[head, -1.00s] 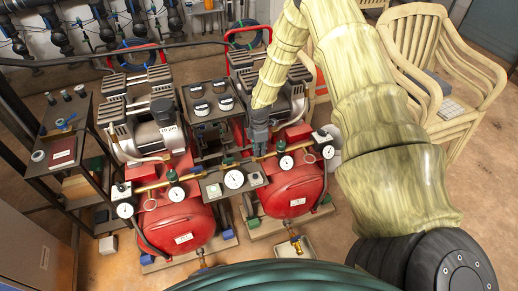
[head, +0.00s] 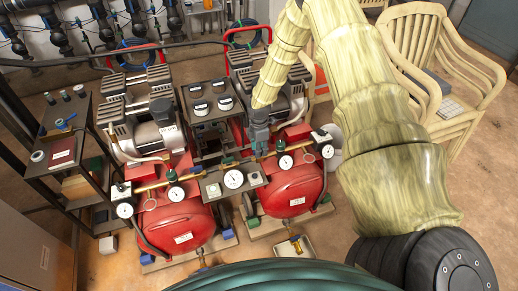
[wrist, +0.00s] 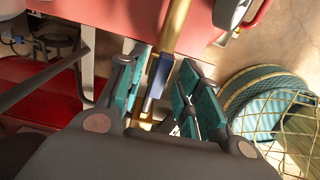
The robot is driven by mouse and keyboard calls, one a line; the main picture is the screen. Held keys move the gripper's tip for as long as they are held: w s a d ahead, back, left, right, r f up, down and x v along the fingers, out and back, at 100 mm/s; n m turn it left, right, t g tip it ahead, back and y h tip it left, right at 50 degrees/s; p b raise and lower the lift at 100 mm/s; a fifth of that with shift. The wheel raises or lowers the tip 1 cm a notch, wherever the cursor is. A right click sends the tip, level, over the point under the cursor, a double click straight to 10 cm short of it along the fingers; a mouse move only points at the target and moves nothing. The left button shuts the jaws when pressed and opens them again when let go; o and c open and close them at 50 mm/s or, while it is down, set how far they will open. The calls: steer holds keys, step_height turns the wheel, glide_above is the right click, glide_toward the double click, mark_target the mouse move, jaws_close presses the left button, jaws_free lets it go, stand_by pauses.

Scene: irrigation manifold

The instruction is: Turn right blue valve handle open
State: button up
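In the wrist view, a narrow blue valve handle (wrist: 158,78) with a metallic strip stands on a brass pipe (wrist: 176,25). My gripper (wrist: 160,90) has its teal-padded fingers apart on either side of the handle. The gripper is open, and gaps show between the pads and the handle. In the head view my gripper (head: 258,146) points down at the right part of the brass manifold, between the two red tanks' gauges. There it hides most of the right valve.
The right red tank (head: 293,190) lies below the gripper and the left red tank (head: 180,222) beside it. Gauges (head: 234,179) (head: 286,162) stand close to the gripper. A dark shelf (head: 62,150) is at left, and cream chairs (head: 440,70) are at right.

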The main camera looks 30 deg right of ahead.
steer(key=shift+a, duration=0.1)
step_height(320, 180, up, 12)
stand_by(0.8)
stand_by(0.4)
steer(key=s+a+f+m+y, duration=0.1)
steer(key=s+a+f+m, duration=0.3)
steer(key=s+a+f, duration=0.4)
steer(key=s+a+f+m+y, duration=0.1)
steer(key=s+a+f+m, duration=0.4)
steer(key=s+a, duration=0.5)
steer(key=s+a+f+m+h, duration=0.1)
steer(key=s+m, duration=0.2)
steer(key=s, duration=0.8)
steer(key=s+a+f+m+h, duration=0.1)
steer(key=s+f+m, duration=0.1)
steer(key=s, duration=0.9)
steer(key=shift+a+m+p, duration=0.25)
steer(key=shift+m+p, duration=0.1)
steer(key=shift+m, duration=0.55)
steer(key=shift+s+a, duration=0.1)
